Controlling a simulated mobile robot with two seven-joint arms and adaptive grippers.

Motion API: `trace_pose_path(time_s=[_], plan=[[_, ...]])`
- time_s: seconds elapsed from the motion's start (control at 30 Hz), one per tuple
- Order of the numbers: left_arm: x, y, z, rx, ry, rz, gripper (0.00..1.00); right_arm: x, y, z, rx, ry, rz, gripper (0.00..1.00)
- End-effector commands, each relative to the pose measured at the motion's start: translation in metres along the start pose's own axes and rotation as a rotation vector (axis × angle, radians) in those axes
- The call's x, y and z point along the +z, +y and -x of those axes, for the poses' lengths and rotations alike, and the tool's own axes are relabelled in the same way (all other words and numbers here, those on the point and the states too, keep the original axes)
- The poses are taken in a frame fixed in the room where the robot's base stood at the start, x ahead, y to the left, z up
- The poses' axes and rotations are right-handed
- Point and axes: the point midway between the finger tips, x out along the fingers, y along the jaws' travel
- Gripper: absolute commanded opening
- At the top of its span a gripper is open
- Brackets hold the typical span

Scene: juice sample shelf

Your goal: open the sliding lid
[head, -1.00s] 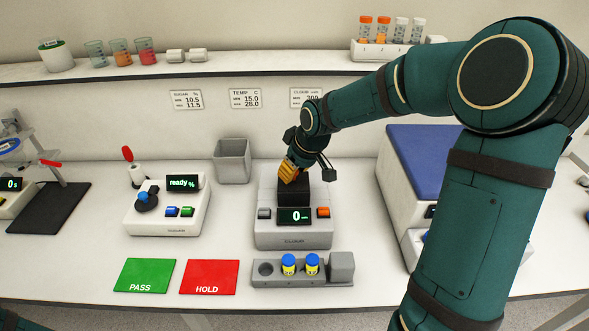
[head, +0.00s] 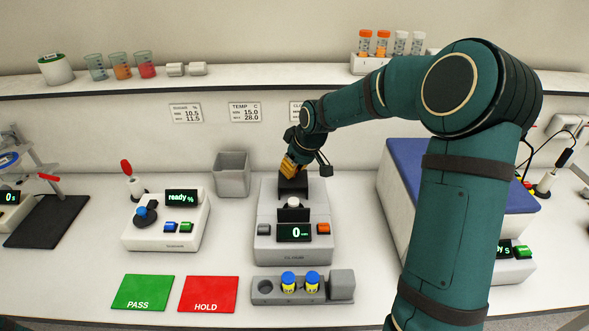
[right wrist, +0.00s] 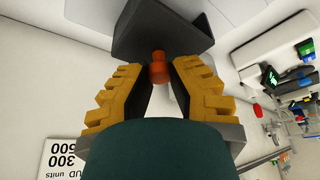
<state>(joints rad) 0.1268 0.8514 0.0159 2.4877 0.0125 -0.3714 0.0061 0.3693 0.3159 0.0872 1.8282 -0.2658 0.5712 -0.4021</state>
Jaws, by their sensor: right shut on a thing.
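The grey meter (head: 265,245) with a "0" display stands mid-bench. Its dark sliding lid (head: 293,187) is at the back of the meter's top. In front of the lid, the well is uncovered and a white round cap (head: 293,203) shows in it. My right gripper (head: 290,168), with yellow fingers, is above the lid. In the right wrist view it is shut on the lid's orange knob (right wrist: 159,68), with the dark lid (right wrist: 165,30) beyond. My left gripper is not in view.
In front of the meter is a grey rack (head: 264,292) with two blue-capped vials. A grey bin (head: 232,176) stands behind left, a "ready" device (head: 165,225) left, and a blue-topped box (head: 415,175) right. PASS (head: 143,290) and HOLD (head: 208,293) mats lie front left.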

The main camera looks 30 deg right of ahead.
Motion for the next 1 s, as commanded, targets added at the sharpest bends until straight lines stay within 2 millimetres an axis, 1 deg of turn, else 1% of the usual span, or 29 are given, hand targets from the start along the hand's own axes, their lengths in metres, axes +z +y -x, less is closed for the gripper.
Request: trace_pose_path(time_s=[0.1, 0.13, 0.17, 0.2, 0.23, 0.53, 0.67, 0.77, 1.0], plan=[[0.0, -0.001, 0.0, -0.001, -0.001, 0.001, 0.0, 0.002, -0.002, -0.002, -0.004, -0.005, 0.001, 0.0], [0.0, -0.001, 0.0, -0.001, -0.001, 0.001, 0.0, 0.002, -0.002, -0.002, -0.004, -0.005, 0.001, 0.23], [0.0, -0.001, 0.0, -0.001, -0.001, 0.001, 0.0, 0.002, -0.002, -0.002, -0.004, -0.005, 0.001, 0.34], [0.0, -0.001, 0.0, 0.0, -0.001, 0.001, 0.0, 0.002, -0.002, -0.002, -0.003, -0.005, 0.001, 0.48], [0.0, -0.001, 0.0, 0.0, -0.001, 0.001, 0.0, 0.002, -0.001, -0.002, -0.003, -0.004, 0.001, 0.57], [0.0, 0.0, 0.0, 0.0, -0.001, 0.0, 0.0, 0.001, -0.001, 0.0, -0.001, -0.003, 0.001, 0.57], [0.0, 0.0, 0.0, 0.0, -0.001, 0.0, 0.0, 0.0, 0.0, 0.008, 0.001, 0.0, 0.001, 0.57], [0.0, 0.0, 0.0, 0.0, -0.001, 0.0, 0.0, 0.0, 0.0, 0.022, 0.002, 0.0, 0.002, 0.57], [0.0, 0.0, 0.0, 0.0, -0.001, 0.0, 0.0, 0.0, 0.0, 0.072, 0.002, 0.001, 0.002, 0.57]])
